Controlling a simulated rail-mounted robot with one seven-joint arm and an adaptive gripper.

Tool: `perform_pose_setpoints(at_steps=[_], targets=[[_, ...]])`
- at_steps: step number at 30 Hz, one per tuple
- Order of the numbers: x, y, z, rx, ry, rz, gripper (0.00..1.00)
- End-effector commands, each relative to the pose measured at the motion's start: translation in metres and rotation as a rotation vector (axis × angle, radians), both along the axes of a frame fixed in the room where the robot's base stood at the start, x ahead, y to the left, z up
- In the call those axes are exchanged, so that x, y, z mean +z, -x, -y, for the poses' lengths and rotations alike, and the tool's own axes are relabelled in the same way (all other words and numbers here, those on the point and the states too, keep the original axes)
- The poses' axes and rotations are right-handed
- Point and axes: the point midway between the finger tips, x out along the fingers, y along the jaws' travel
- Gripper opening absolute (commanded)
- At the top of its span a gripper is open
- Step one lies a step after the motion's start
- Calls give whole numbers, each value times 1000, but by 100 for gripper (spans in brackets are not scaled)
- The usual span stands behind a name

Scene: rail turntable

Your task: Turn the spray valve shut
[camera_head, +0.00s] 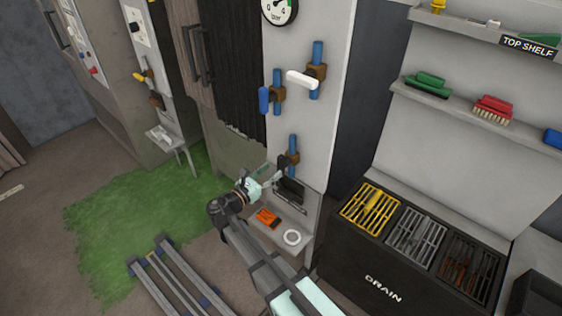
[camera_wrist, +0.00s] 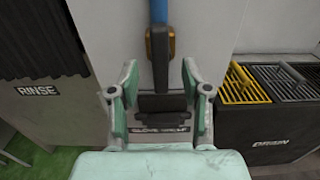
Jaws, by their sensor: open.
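Three valves sit on blue pipes on the pale panel (camera_head: 300,110). One has a white handle (camera_head: 301,80), one a blue handle (camera_head: 264,100), and the lowest a black handle (camera_head: 294,158). I cannot read which is marked spray. My gripper (camera_head: 268,177) is open in front of the panel, close by the lowest valve. In the wrist view my gripper (camera_wrist: 160,82) has its fingers apart, on either side of the dark handle (camera_wrist: 160,104) as seen. Contact cannot be told. The blue pipe (camera_wrist: 159,38) and brown valve body (camera_wrist: 172,44) show above it.
A shelf below the panel holds an orange item (camera_head: 267,217) and a white ring (camera_head: 292,237). A black drain unit (camera_head: 345,262) with racks stands at right. A dark strip curtain (camera_head: 235,70) hangs left of the panel. A gauge (camera_head: 279,8) is above the valves.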

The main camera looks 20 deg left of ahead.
Motion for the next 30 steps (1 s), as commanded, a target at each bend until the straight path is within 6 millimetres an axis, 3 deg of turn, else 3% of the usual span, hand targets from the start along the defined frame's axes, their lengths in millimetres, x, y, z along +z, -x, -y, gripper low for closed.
perform_pose_setpoints(at_steps=[3,9,23,24,27,28,30], targets=[[2,-22,8,-2,-1,-1,48],[1,-46,18,-1,-1,-1,48],[0,-55,22,0,-1,0,48],[0,-55,22,0,-1,-1,41],[0,-55,22,0,-1,-1,5],[0,-55,22,0,-1,-1,0],[0,-55,23,0,-1,-1,0]])
